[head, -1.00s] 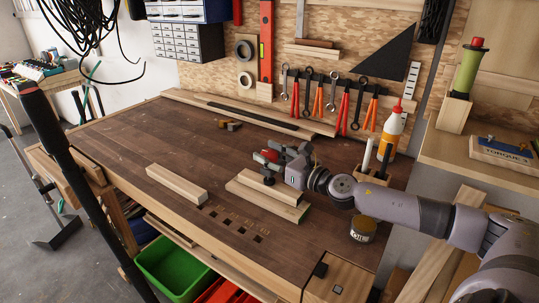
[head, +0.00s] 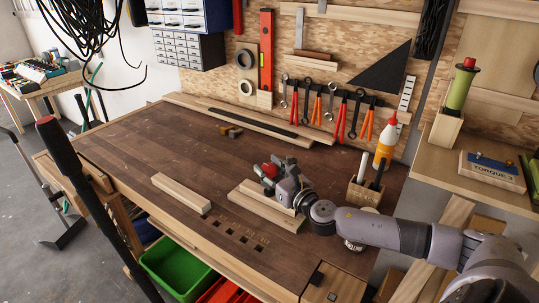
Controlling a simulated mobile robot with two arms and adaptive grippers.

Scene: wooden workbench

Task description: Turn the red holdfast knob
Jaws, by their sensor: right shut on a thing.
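The red holdfast knob (head: 268,170) shows at mid-bench, just behind the pale wooden boards (head: 262,211). It is partly hidden by my right gripper (head: 274,178). My right gripper is at the knob, its fingers small and partly merged with the red and dark parts. It is shut on the knob. My right arm reaches in from the right, low over the bench. The holdfast's stem and foot are hard to make out behind the gripper. My left gripper is not in view.
A wooden block (head: 181,193) lies left of the boards, with square holes in the bench in front. A pen holder (head: 364,192) and a glue bottle (head: 386,143) stand right, near my arm. The bench's left side is clear.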

